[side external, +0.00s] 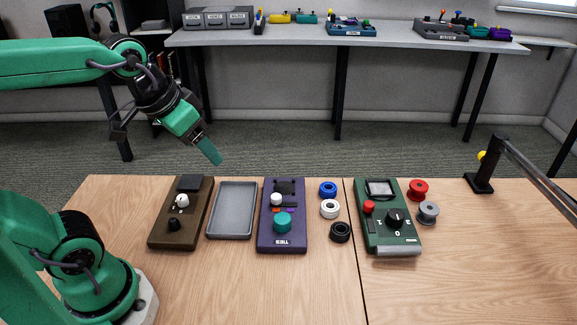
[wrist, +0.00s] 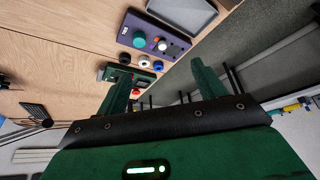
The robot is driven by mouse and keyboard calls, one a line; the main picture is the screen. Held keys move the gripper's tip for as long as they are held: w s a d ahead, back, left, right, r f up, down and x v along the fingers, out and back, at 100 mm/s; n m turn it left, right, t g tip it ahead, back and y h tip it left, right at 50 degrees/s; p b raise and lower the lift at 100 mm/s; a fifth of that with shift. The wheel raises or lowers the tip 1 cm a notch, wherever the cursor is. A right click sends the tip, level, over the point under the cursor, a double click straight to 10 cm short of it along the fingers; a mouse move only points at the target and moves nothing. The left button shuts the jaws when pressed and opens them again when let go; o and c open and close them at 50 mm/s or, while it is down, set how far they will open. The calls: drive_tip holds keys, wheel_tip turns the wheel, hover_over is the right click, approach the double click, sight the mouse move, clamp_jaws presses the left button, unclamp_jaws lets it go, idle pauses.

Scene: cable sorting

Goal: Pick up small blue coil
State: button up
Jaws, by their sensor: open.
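The small blue coil (side external: 328,188) lies on the wooden table, at the back of a short column of coils right of the purple device. It also shows in the wrist view (wrist: 158,66), small and far off between my fingers. The white coil (side external: 330,209) and black coil (side external: 340,232) lie in front of it. My gripper (side external: 209,150) is raised beyond the table's back edge, up and left of the blue coil and well apart from it. In the wrist view its two fingers (wrist: 164,64) are spread, with nothing between them.
A purple device (side external: 266,240) stands left of the coils, a green device (side external: 393,237) right of them. A grey tray (side external: 232,211) and brown device (side external: 178,238) stand farther left. Red (side external: 418,188) and grey (side external: 428,211) spools lie right of the green device. The table's front is clear.

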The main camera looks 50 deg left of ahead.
drive_tip(key=w+r+g, duration=0.1)
drive_tip(key=w, duration=0.7)
drive_tip(key=m+g, duration=0.1)
drive_tip(key=g, duration=0.3)
hover_over(330, 186)
drive_tip(key=f, duration=1.8)
drive_tip(key=shift+s+f, duration=0.2)
drive_tip(key=shift+f, duration=0.05)
drive_tip(key=shift+w+f, duration=0.2)
drive_tip(key=shift+f, duration=0.2)
drive_tip(key=shift+f, duration=1.3)
drive_tip(key=shift+f, duration=0.1)
